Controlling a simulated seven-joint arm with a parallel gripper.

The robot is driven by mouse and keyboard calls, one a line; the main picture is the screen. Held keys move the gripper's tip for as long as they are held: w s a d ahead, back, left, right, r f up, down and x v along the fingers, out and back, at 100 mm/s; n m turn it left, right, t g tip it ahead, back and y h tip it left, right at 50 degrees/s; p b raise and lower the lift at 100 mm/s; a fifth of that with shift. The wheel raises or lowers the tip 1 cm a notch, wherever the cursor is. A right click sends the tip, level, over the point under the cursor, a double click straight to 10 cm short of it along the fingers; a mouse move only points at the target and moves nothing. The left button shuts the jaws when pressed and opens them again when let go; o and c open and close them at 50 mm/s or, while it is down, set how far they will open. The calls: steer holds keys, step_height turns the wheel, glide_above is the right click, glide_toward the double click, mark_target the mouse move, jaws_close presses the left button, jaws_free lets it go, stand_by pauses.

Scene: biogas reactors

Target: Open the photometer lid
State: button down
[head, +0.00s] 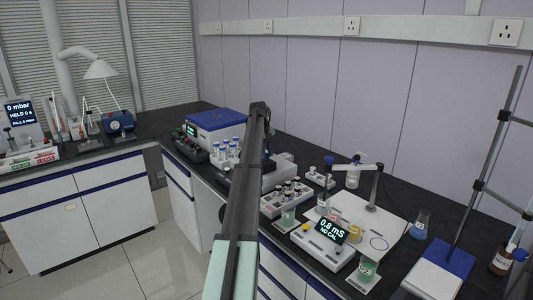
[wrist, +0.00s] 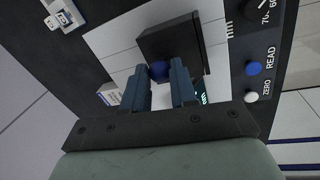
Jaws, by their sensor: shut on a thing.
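The photometer shows in the wrist view as a white body (wrist: 125,61) with a dark front panel bearing a dial, a blue READ button (wrist: 253,68) and a white ZERO button (wrist: 251,97). Its black lid (wrist: 172,42) is a boxy block with a blue knob (wrist: 158,71). My gripper (wrist: 160,76) has its two blue-grey fingers on either side of this knob and is shut on it. Whether the lid is raised I cannot tell. In the head view my arm hides much of the photometer (head: 285,171).
Near the photometer stand a rack of blue-capped vials (head: 226,153), a blue-lidded white box (head: 215,124) and a tray of vials (head: 287,198). A conductivity meter (head: 325,240), beakers and a stand (head: 490,170) fill the bench to the right. The wall runs behind.

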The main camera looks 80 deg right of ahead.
steer(key=s+d, duration=0.5)
steer(key=c, duration=0.9)
jaws_free()
steer(key=r, duration=0.4)
steer(key=w+a+r, duration=0.1)
steer(key=r, duration=0.4)
steer(key=w+r, duration=0.1)
steer(key=r, duration=0.3)
steer(key=shift+w+a+r, duration=0.1)
steer(key=shift+a+r, duration=0.15)
